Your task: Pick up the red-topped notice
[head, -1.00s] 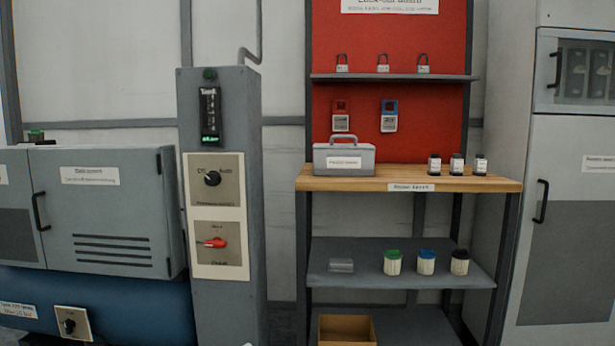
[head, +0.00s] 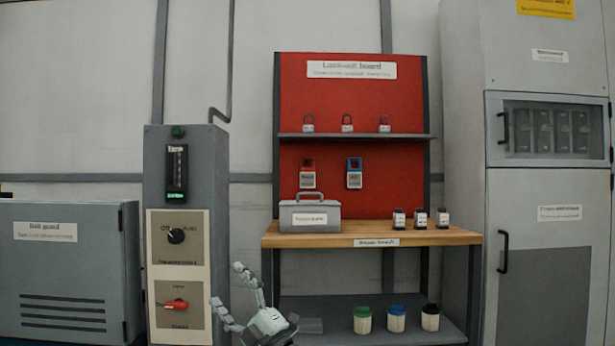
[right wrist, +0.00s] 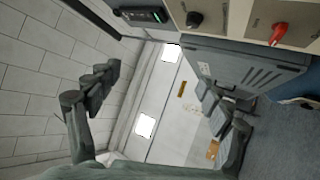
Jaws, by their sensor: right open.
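The red-topped notice (head: 308,174) hangs on the red lockout board, below its shelf, to the left of a blue-topped notice (head: 354,173). It has a red upper part with a hole and a pale lower part with small print. My right gripper (head: 226,289) is open and empty, low in the head view, in front of the grey control pillar and well below and left of the notice. Its spread fingers also show in the right wrist view (right wrist: 165,105), with nothing between them. The notice does not show in that view. My left gripper is not in view.
A grey toolbox (head: 310,217) stands on the wooden bench (head: 375,235) below the notice. Several small padlocks sit on the board shelf (head: 355,136). Small dark-topped bottles (head: 421,219) stand at the bench's right. Lidded jars (head: 397,319) stand on the lower shelf. A grey cabinet (head: 548,260) flanks the right.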

